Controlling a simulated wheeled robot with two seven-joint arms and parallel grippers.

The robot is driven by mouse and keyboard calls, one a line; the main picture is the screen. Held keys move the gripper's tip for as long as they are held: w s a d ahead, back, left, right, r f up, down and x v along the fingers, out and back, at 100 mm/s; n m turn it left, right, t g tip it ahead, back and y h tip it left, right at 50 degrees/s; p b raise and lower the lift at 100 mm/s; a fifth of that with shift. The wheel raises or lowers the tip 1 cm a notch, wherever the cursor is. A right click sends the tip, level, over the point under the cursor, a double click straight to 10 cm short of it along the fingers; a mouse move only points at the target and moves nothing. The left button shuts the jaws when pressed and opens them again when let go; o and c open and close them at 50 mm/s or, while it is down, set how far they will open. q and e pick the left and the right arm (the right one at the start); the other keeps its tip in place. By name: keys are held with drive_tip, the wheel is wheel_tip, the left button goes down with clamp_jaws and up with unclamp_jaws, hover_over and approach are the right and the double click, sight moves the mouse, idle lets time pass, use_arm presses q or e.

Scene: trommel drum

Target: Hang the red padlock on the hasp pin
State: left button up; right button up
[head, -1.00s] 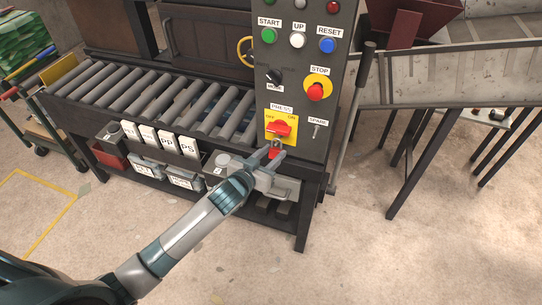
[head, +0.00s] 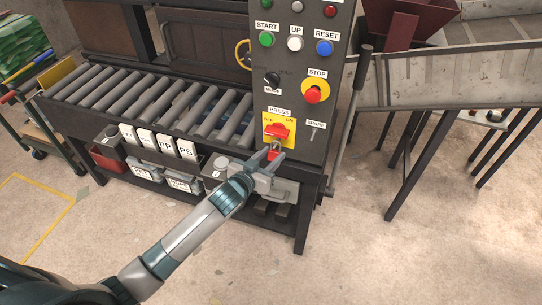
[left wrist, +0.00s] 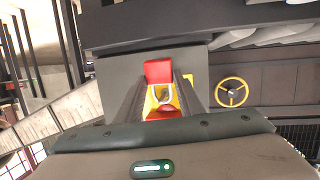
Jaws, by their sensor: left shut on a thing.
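My left gripper (head: 273,155) is shut on the red padlock (head: 273,154), just in front of the control panel and below the PRESS switch. The padlock also shows between the two fingers in the left wrist view (left wrist: 158,70). Its grey shackle (left wrist: 164,94) sticks out toward the yellow switch plate, and in the head view it overlaps the plate's lower edge. The red PRESS switch (head: 277,130) sits on the yellow plate (head: 268,119). I cannot make out the hasp pin or tell whether the shackle touches it. My right gripper is not in view.
The grey panel (head: 297,95) also carries a STOP button (head: 315,91), several push buttons and a SPARE toggle (head: 314,134). A lever (head: 355,95) stands close at its right. A roller conveyor (head: 150,95) lies left. The floor in front is clear.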

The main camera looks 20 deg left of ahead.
use_arm(q)
drive_tip(key=o, duration=1.2)
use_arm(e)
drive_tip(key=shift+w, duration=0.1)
use_arm(q)
drive_tip(key=shift+s+a+r, duration=0.1)
drive_tip(key=shift+s, duration=0.45)
drive_tip(key=b+v, duration=0.2)
drive_tip(key=v, duration=1.4)
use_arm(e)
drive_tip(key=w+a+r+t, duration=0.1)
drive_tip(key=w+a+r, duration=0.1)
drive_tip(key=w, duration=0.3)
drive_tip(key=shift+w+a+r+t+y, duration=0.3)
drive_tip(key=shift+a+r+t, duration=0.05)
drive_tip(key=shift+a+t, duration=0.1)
use_arm(q)
drive_tip(key=shift+s, duration=0.15)
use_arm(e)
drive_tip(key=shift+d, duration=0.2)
